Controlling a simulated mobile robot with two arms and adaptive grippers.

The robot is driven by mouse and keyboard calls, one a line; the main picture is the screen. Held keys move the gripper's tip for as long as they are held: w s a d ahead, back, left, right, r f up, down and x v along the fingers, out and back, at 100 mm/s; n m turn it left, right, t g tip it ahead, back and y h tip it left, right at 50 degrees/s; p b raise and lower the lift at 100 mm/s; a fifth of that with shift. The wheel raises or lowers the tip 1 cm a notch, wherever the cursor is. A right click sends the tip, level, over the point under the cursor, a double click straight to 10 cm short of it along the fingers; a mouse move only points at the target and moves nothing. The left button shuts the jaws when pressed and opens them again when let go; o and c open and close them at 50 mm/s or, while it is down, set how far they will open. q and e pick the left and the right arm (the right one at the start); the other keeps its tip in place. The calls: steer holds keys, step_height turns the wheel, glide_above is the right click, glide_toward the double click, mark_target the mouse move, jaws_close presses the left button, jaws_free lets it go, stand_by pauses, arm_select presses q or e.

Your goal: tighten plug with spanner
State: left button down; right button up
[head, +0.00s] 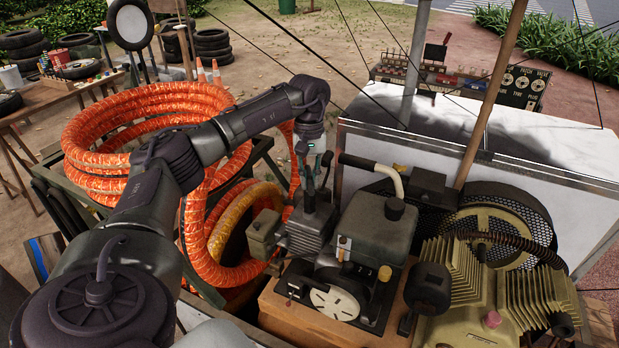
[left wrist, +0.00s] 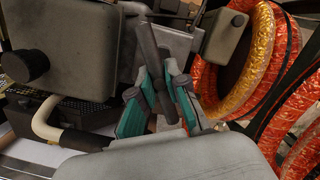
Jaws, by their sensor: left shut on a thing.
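My left gripper (head: 314,168) reaches over the engine's finned cylinder (head: 309,222) in the head view, pointing down. In the left wrist view its teal-padded fingers (left wrist: 162,92) are shut on a dark grey bar (left wrist: 147,42), which looks like the spanner's handle. The bar runs past the fingers towards the engine. I cannot tell whether its far end sits on the plug. The plug itself is not clearly visible, as the gripper and the finned block cover that area. My right gripper is not in view.
A grey tank (head: 377,226) and a pale bent pipe (head: 389,178) stand close right of the gripper. A tan finned compressor (head: 500,278) sits further right. Orange hose coils (head: 140,118) lie to the left. A white panel (head: 430,135) stands behind.

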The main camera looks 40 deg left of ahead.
arm_select(q)
steer(key=shift+n, duration=0.6)
steer(key=shift+r+p, duration=2.95)
steer(key=shift+r, duration=1.05)
steer(key=shift+r+p, duration=0.55)
steer(key=shift+r, duration=0.5)
